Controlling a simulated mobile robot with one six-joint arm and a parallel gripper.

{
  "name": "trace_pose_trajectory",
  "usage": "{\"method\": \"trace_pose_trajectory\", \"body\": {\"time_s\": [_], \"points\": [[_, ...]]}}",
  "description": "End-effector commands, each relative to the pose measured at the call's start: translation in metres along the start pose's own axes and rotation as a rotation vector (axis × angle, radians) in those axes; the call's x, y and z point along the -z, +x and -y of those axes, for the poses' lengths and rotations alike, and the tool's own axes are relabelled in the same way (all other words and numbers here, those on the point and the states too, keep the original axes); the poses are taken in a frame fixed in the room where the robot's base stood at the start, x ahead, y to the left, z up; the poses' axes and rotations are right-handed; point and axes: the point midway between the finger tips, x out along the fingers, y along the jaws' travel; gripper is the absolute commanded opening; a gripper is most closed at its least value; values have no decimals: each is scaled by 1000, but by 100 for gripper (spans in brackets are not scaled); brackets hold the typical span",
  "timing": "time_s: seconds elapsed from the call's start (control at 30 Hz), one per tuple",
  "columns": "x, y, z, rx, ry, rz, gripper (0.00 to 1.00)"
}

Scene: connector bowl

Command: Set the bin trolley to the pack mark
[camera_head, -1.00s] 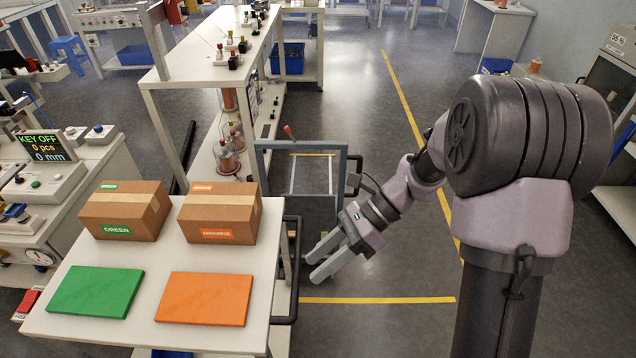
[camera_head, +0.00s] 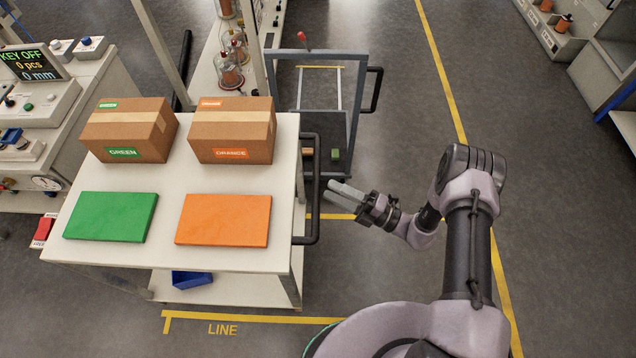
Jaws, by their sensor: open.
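A white-topped trolley (camera_head: 168,252) stands at left centre, with a black bar handle (camera_head: 314,190) on its right side. It is probably the bin trolley, but no label shows this. Two cartons, marked GREEN (camera_head: 128,128) and ORANGE (camera_head: 232,130), stand on its top behind a green panel (camera_head: 110,217) and an orange panel (camera_head: 222,219). A blue bin (camera_head: 192,279) shows below its top. My gripper (camera_head: 332,190) is open and empty just right of the handle, fingers pointing left; I cannot tell whether they touch it. No lettering for a pack mark is readable.
A yellow floor mark lettered LINE (camera_head: 222,330) lies in front of the trolley. A grey-framed cart (camera_head: 350,68) with a black side handle stands behind. Benches with equipment (camera_head: 30,120) line the left. Open floor lies to the right, past a long yellow line (camera_head: 445,75).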

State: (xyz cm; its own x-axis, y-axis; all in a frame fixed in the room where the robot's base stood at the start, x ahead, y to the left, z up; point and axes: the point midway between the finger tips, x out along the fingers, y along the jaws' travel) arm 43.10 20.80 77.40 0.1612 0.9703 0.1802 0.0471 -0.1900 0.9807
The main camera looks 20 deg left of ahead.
Motion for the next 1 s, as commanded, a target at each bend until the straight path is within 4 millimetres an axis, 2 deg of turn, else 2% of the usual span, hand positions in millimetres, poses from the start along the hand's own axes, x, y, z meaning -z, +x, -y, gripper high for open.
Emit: {"method": "trace_pose_trajectory", "body": {"time_s": [0.1, 0.23, 0.4, 0.6, 0.63, 0.83, 1.0], "points": [[1, 28, 2, 0, 0, -5, 41], [0, 47, 1, 0, -2, -3, 41], [0, 56, 0, 0, -1, -1, 41], [0, 57, 0, 0, -1, -1, 41], [0, 57, 0, 0, -1, -1, 40], [0, 56, 0, 0, -1, -1, 0], [0, 56, 0, 0, -1, -1, 0]]}}
